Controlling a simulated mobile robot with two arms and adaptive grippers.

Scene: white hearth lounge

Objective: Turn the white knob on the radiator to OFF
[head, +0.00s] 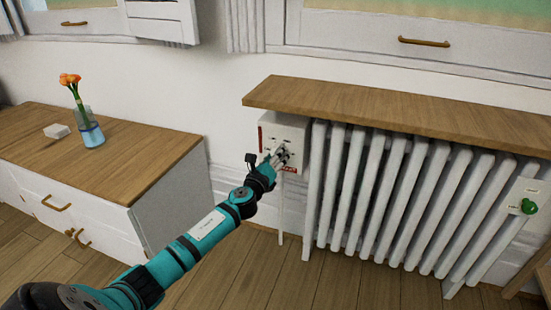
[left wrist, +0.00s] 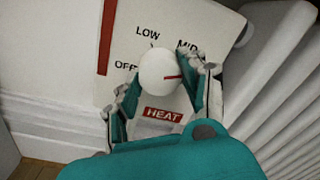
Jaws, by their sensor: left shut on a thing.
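The white knob (left wrist: 157,72) sits on a white control panel on the radiator. Its red mark points right, past the MID label and away from OFF, which is at the left; LOW is above. A red HEAT label (left wrist: 163,114) is below the knob. My left gripper (head: 281,154) is at the panel (head: 271,127), shut on the knob, with one finger on each side in the left wrist view (left wrist: 163,92). The gripper hides most of the knob in the head view. Part of the panel's right side is hidden behind a finger. My right gripper is not in view.
The white radiator (head: 390,190) stands right of the panel, under a wooden shelf (head: 400,110). A green knob (head: 528,206) is at its right end. At left, a wooden-topped cabinet (head: 130,168) holds a vase of orange flowers (head: 88,127) and a small white block (head: 56,131).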

